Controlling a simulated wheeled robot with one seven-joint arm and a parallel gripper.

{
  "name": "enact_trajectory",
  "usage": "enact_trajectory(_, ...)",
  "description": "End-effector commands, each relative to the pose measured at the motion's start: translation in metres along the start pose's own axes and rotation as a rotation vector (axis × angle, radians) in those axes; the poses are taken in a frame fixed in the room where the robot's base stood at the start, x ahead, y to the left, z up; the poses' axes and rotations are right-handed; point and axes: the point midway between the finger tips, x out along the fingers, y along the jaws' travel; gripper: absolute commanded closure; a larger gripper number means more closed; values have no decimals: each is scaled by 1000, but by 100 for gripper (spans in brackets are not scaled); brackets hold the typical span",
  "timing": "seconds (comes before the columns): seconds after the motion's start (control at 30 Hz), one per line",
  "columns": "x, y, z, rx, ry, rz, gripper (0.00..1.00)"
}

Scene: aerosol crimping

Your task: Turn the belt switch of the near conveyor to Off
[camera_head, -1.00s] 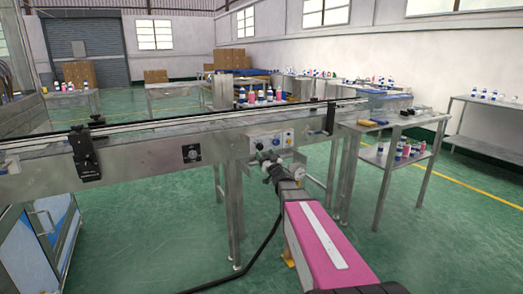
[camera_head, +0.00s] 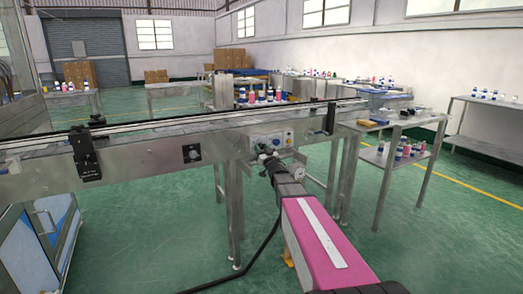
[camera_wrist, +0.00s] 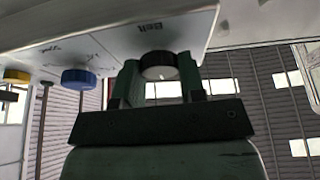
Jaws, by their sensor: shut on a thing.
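The near conveyor (camera_head: 150,165) runs across the head view. Its control box (camera_head: 262,140) is a pale panel on the conveyor's side. In the wrist view, the belt switch (camera_wrist: 158,66) is a round black knob with a white mark, beside the word "Belt". My gripper (camera_wrist: 160,82) has one finger on each side of this knob and is shut on it. In the head view, my gripper (camera_head: 264,156) is at the lower left of the box, and the knob is hidden behind it. The knob's setting cannot be read.
In the wrist view, a blue knob (camera_wrist: 78,78) and a yellow knob (camera_wrist: 16,76) are on the same panel, left of my gripper. Another black dial (camera_head: 191,153) is on the conveyor's side. A table (camera_head: 395,125) with bottles stands at the right.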

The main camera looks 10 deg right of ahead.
Motion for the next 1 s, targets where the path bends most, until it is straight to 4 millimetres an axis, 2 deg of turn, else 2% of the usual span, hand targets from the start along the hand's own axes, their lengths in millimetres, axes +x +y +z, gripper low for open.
enact_trajectory(0.27,0,1,0,-94,1,-40,86)
enact_trajectory(1.0,0,2,-1,-656,1,-272,86)
